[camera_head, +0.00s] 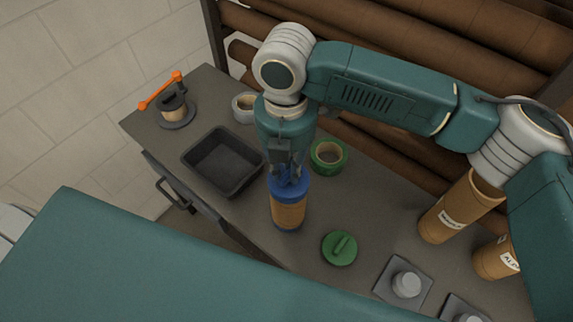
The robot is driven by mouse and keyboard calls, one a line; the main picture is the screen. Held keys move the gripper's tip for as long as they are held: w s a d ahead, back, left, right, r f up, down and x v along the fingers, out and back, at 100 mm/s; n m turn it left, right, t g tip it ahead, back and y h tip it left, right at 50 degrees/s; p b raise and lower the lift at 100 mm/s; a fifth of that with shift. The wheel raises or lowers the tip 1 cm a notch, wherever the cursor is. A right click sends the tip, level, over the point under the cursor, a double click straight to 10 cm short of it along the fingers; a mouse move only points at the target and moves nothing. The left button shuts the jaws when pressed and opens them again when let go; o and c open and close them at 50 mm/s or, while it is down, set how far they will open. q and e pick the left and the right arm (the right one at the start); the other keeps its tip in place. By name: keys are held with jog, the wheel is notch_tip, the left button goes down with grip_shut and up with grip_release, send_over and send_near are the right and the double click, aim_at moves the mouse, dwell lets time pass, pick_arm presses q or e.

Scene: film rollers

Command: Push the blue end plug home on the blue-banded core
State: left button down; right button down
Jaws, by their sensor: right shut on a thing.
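The blue-banded core (289,212) is a tan tube standing upright on the grey bench, with blue at its top and a dark blue edge at its foot. The blue end plug (289,185) is at the top of the core, in line with it. I cannot tell how deep it sits or where plug ends and band begins. My right gripper (288,174) points down from above and is shut on the blue end plug, hiding part of it. My left gripper is not in view.
A black tray (187,160) is left of the core. A green ring (316,164) is behind it, and a green plug (340,248) lies to the right. Labelled brown tubes (447,218) and grey plates with pegs (384,278) stand further right. An orange-handled device (174,122) is back left.

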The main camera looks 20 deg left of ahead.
jog(key=shift+f, duration=0.4)
dwell(0.8)
dwell(0.4)
jog(key=c, duration=0.9)
grip_release()
jog(key=shift+c, duration=0.2)
jog(key=shift+r, duration=0.2)
jog(key=shift+r+p, duration=3.35)
jog(key=shift+p, duration=0.15)
